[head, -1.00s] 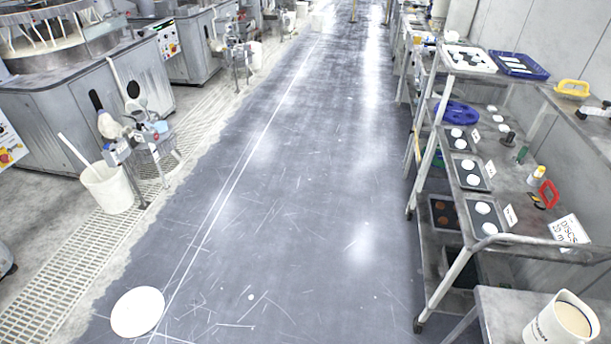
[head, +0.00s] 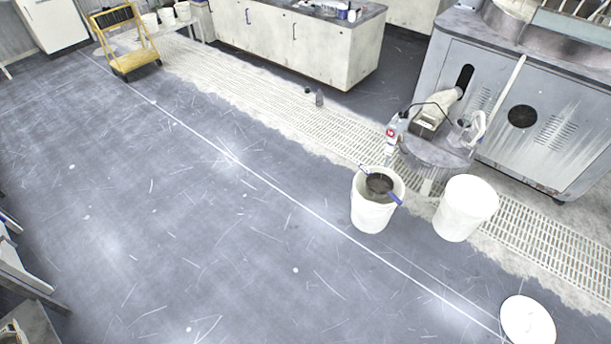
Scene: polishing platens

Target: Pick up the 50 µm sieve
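A round dark sieve-like thing (head: 380,183) with blue handles or clips at its sides lies across the mouth of an open white bucket (head: 372,212), right of the middle in the head view. No size marking can be read on it, so I cannot tell whether it is the 50 µm sieve. The bucket stands upright on the floor beside the floor grating. My gripper is not in view.
A closed-looking white bucket (head: 465,208) stands to the right, near the grey machine (head: 540,120). A small stand (head: 437,152) holds a bottle and jug behind the buckets. A white disc (head: 527,322) lies at lower right. The grey floor (head: 180,220) at left is largely clear.

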